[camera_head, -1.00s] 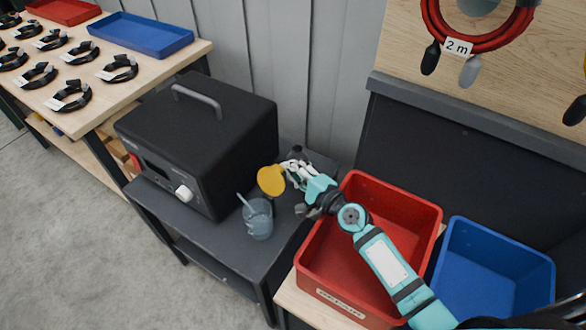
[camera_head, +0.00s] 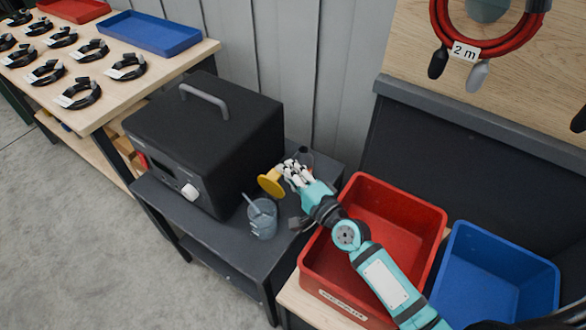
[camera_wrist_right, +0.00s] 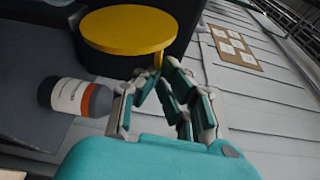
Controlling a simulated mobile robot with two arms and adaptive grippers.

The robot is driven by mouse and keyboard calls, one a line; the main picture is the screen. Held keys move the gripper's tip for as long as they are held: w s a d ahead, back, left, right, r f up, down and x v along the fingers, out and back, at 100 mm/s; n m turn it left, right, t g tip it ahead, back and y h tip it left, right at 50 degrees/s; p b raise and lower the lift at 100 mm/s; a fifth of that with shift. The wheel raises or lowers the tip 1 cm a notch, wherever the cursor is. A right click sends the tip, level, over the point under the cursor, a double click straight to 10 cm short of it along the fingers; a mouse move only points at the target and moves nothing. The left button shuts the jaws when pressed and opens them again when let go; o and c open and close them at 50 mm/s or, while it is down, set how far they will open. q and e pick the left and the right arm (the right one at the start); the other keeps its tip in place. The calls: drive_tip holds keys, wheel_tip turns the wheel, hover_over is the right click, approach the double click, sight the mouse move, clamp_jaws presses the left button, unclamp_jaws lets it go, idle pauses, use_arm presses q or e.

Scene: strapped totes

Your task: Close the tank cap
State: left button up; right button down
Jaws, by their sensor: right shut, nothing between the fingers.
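The yellow round tank cap (camera_head: 270,183) is beside the right side of the black box (camera_head: 205,145), low near the shelf, tilted in the head view. In the right wrist view the cap's broad yellow face (camera_wrist_right: 128,28) is just beyond the fingers. My right gripper (camera_head: 286,172) is shut and empty, its fingertips right by the cap's edge; it also shows in the wrist view (camera_wrist_right: 160,78). I cannot tell whether the fingers touch the cap. The tank opening is hidden. My left gripper is not in view.
A clear cup with a stick (camera_head: 262,220) stands on the dark shelf in front of the cap. A labelled bottle (camera_wrist_right: 75,97) lies close to the fingers in the wrist view. A red bin (camera_head: 325,275) and a blue bin (camera_head: 545,270) are under and beside my right arm.

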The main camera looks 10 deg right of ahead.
sight(280, 186)
drive_tip(key=s+a, duration=0.1)
drive_tip(key=s+a+n, duration=0.1)
drive_tip(key=shift+s+a+r, duration=0.3)
drive_tip(key=shift+s+a+f+n+t+y, duration=0.15)
drive_tip(key=shift+s+a+n+t+y, duration=0.15)
drive_tip(key=shift+s+a+n, duration=0.6)
drive_tip(key=shift+s+a+f, duration=1.05)
drive_tip(key=shift+s+a, duration=0.15)
